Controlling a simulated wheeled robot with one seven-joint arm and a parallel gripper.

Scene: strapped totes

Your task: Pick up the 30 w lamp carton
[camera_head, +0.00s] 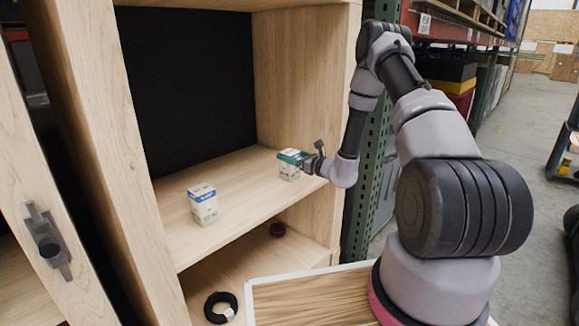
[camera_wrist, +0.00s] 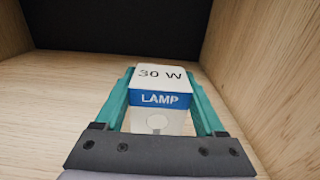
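The 30 W lamp carton (camera_wrist: 160,99) is a small white box with a blue LAMP band. In the wrist view it stands between the two teal fingers of my gripper (camera_wrist: 161,78), its top and front facing me. The fingers lie close along both sides; whether they press on it I cannot tell. In the head view this carton (camera_head: 289,173) is upright at the right side of the upper shelf, and my gripper (camera_head: 291,157) is around its upper part, hiding some of it.
A similar white and blue carton (camera_head: 203,206) stands at the left on the same shelf (camera_head: 236,180). Below are a black ring (camera_head: 221,307) and a dark red round item (camera_head: 278,230). The cabinet's right wall (camera_wrist: 268,75) is close to the gripper. Shelf between the cartons is clear.

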